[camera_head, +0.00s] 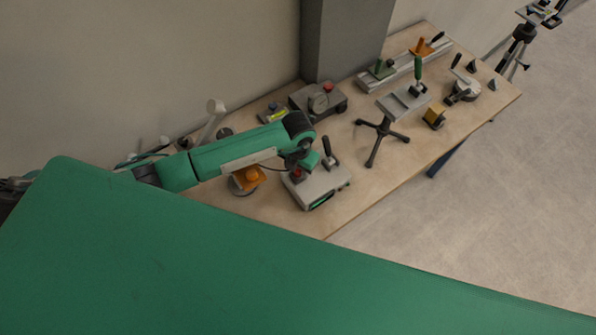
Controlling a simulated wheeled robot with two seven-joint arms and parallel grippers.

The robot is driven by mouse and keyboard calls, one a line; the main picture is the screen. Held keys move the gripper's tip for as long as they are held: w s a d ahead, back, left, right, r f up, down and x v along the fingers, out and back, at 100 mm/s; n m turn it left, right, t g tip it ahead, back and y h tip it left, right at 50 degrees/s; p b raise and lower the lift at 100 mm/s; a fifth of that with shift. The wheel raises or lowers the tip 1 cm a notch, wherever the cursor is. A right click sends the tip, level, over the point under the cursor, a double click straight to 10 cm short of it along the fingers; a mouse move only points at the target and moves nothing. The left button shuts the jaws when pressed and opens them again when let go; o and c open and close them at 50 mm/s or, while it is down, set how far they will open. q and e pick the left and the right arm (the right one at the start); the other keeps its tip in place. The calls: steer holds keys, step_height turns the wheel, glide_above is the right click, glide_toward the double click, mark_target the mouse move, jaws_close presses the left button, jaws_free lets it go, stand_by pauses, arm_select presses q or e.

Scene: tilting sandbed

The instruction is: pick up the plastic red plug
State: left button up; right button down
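A small red piece (297,175) shows at the left end of the top of a grey box (322,188) on the wooden bench (385,150). It is too small to tell whether this is the plastic red plug. Another red piece (328,87) sits on the grey gauge unit (318,102) farther back. My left gripper (301,163) is close above the first red piece, at the end of my green arm. Its fingers are too small and partly hidden, so I cannot see whether they are open or touch the red piece. My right gripper is not in view.
A black lever (330,160) rises from the grey box. An orange piece (248,179) on a round base stands to the left. A grey pillar (345,40) stands behind.

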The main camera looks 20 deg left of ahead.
arm_select(q)
jaws_close()
steer(key=shift+r, duration=0.15)
